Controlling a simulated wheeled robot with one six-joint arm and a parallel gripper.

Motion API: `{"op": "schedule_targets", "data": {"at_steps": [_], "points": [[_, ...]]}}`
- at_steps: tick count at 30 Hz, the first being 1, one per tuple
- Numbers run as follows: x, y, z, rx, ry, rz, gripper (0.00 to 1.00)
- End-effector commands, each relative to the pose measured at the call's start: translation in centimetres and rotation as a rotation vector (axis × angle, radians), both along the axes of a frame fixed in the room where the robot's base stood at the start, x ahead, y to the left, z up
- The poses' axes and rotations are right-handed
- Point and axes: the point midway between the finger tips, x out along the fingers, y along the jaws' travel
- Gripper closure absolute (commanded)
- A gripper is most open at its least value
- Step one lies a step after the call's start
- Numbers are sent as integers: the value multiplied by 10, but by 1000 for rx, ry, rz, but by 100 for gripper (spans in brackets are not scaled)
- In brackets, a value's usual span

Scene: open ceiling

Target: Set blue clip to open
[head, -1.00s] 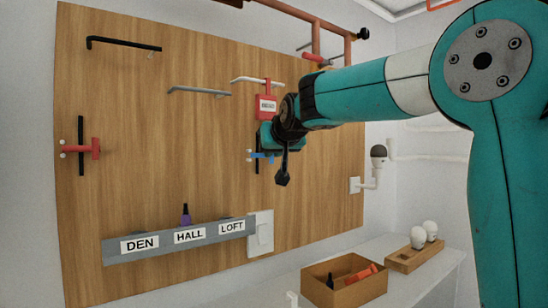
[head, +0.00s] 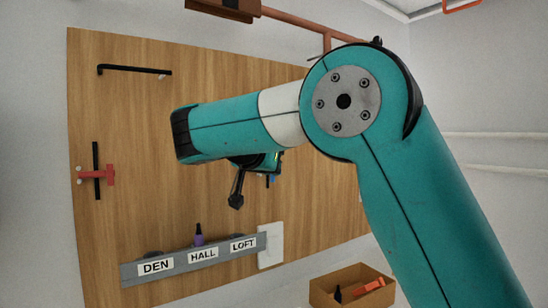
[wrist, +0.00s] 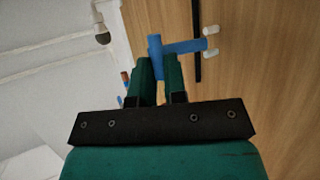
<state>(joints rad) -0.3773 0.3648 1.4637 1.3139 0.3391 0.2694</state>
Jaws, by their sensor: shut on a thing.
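The blue clip (wrist: 185,46) is a T-shaped blue piece on the wooden board. In the wrist view its arm runs across a dark bar (wrist: 197,62) toward two white pegs (wrist: 211,30). My gripper (wrist: 160,67) is shut on the crosspiece end of the blue clip, with a green finger on each side of it. In the head view the clip (head: 271,181) is only a small blue patch, mostly hidden by my arm.
A red clip (head: 108,174) crosses a black bar at the left. A labelled rail (head: 190,258) holds a purple-capped item (head: 198,234). A white switch plate (head: 271,244) is beside it. A brown box (head: 351,271) stands low right. A black hook rod (head: 135,70) is upper left.

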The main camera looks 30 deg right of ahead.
Motion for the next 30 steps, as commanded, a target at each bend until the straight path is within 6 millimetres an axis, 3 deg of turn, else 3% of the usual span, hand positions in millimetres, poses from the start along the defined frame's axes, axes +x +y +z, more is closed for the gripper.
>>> {"op": "schedule_targets", "data": {"at_steps": [18,19,22,30], "points": [[2,4,-1,1,0,-42,100],[2,4,-1,1,0,-42,85],[2,3,-1,1,0,-42,62],[1,3,0,1,-1,-44,62]]}}
